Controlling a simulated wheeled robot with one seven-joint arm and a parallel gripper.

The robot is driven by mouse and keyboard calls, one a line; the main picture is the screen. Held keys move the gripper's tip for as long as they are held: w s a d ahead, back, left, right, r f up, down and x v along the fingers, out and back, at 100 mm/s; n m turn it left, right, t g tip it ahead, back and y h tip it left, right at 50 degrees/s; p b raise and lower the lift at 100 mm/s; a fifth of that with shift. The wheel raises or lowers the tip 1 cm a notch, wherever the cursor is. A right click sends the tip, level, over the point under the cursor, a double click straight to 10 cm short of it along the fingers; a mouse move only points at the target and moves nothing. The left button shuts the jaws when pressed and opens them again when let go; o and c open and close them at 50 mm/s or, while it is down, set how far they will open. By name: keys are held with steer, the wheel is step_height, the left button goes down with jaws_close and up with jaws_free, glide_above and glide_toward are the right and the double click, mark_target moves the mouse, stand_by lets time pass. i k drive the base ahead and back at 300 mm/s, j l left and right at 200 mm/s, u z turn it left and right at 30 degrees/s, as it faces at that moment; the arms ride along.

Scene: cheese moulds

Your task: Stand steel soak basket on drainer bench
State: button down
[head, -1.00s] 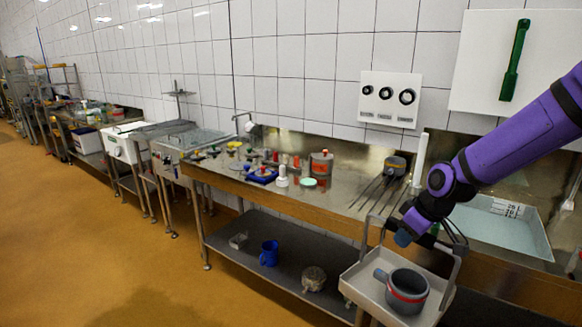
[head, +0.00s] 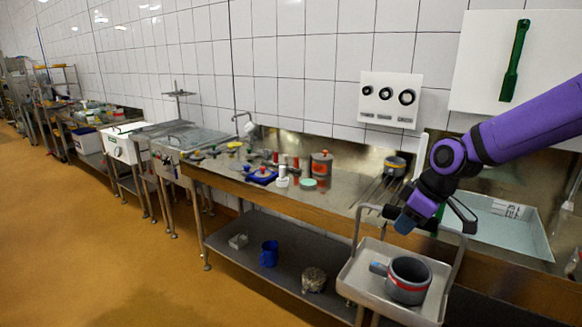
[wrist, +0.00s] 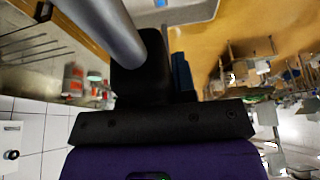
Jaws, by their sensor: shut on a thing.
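The steel soak basket (head: 352,280) is a shallow grey tray with a tall hoop handle. It hangs roughly level in front of the bench in the head view. A grey pot (head: 408,282) with a red band and side handle sits in it. My gripper (head: 428,221) is shut on the top bar of the hoop; in the wrist view the steel bar (wrist: 105,30) runs between the jaws, and the fingertips are mostly hidden. A long steel bench (head: 325,203), with dark rods or grooves in its top, runs along the wall behind. I cannot tell whether this is the drainer bench.
A sunken basin (head: 505,230) lies to the right. The lower shelf holds a blue mug (head: 269,254). Other benches stand further left. The floor (head: 130,265) is clear.

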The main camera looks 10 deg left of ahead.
mark_target(363, 194)
steer(key=i, duration=1.5)
steer(key=i+j, duration=0.65)
steer(key=j, duration=0.15)
